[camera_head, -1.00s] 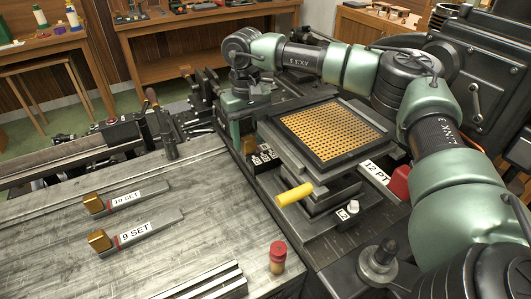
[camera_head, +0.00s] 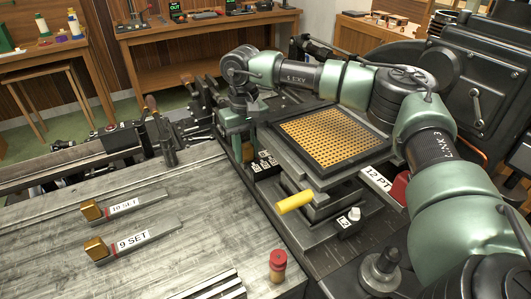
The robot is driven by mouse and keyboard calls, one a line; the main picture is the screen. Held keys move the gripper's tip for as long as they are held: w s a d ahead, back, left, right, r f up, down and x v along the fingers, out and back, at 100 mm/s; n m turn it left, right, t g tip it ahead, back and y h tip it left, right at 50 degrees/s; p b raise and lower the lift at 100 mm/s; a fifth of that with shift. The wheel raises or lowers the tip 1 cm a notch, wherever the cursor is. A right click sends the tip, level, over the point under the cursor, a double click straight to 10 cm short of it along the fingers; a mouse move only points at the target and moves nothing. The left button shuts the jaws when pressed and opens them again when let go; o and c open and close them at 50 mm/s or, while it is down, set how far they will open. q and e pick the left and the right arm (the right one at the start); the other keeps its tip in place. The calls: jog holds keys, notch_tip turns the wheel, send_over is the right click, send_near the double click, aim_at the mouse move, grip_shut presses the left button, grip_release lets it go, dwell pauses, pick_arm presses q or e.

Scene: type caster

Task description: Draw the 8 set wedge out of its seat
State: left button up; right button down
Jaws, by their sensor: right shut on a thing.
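My right arm reaches in from the right over the caster and bends down at its far left end. My right gripper (camera_head: 238,146) points down beside the left edge of the gridded matrix case. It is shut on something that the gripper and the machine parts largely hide. No 8 SET label is readable, so I cannot tell from the picture how the wedge sits. Two other wedges lie flat on the grey bench, the 10 SET wedge (camera_head: 124,206) and the 9 SET wedge (camera_head: 134,242), each with a brass end. My left gripper is not in view.
The matrix case (camera_head: 331,138) sits right of the gripper, with a yellow handle (camera_head: 295,202) in front. Small black labelled blocks (camera_head: 265,163) stand close by. A 12 PT label (camera_head: 377,180) is at right. The bench middle is clear.

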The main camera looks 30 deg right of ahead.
jog(key=shift+w+a, duration=0.1)
jog(key=shift+a, duration=1.9)
jog(key=c, duration=0.9)
grip_release()
jog(key=shift+c, duration=0.2)
